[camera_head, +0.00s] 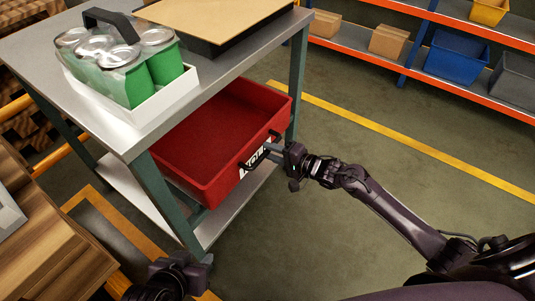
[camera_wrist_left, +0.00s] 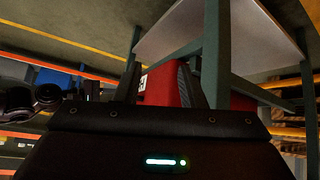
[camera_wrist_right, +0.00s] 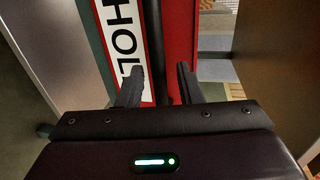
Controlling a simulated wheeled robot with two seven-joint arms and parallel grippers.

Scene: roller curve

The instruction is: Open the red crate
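The red crate (camera_head: 222,128) sits under the metal table, its empty inside visible from above. Its front wall has a white label and a black handle (camera_head: 262,152). My right gripper (camera_head: 268,150) is at this handle. In the right wrist view, the black handle bar (camera_wrist_right: 155,45) runs between the two fingers (camera_wrist_right: 160,82), which stand apart with a gap beside the bar. My left gripper (camera_head: 200,268) is low at the bottom, apart from the crate. In the left wrist view its fingers (camera_wrist_left: 164,85) are spread, with the crate (camera_wrist_left: 160,85) beyond them.
The table (camera_head: 130,130) carries a white tray with green containers (camera_head: 125,75) and a brown board (camera_head: 215,15). A table leg (camera_head: 165,200) stands between my left gripper and the crate. Shelves with bins (camera_head: 455,58) are at the back right. The floor right of the crate is clear.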

